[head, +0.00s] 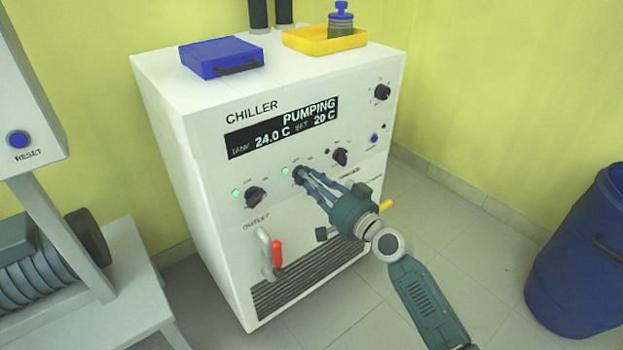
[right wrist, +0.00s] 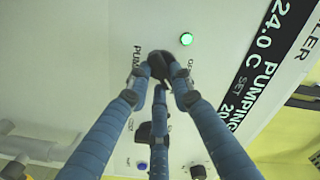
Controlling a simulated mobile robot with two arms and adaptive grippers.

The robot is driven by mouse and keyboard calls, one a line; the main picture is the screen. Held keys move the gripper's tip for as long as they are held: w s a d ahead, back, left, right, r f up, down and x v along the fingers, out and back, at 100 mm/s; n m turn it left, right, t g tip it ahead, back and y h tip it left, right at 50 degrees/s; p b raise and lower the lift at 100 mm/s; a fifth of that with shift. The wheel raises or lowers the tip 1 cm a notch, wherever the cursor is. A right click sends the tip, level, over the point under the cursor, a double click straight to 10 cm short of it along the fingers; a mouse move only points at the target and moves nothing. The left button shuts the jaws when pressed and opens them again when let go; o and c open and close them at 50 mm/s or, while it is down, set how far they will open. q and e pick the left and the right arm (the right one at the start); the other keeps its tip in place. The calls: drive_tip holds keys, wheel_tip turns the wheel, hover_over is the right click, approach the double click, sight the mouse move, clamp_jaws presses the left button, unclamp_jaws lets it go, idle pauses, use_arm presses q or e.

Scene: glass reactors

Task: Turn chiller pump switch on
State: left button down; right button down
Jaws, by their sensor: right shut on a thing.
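The white chiller (head: 210,200) stands in the middle of the head view, its control panel facing me. Its display (head: 283,128) reads "PUMPING", 24.0 C and set 20 C. The dark pump switch (head: 298,178) is a rotary knob below the display, partly covered by my fingers. My right gripper (head: 306,177) is shut on this knob. In the right wrist view, the fingertips (right wrist: 163,78) close around the black knob (right wrist: 158,62). A green lamp (head: 285,171) beside the switch is lit. My left gripper is not in view.
Another knob (head: 256,197) with a lit green lamp sits left of the switch, and a smaller knob (head: 341,157) sits right. A red-handled outlet valve (head: 277,254) projects below. A blue barrel (head: 580,260) stands at right; the floor between is clear.

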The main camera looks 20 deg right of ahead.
drive_tip(key=shift+m, duration=0.8)
drive_tip(key=shift+f, duration=0.1)
drive_tip(key=c, duration=1.5)
unclamp_jaws()
drive_tip(key=shift+s, duration=0.15)
drive_tip(key=v, duration=1.2)
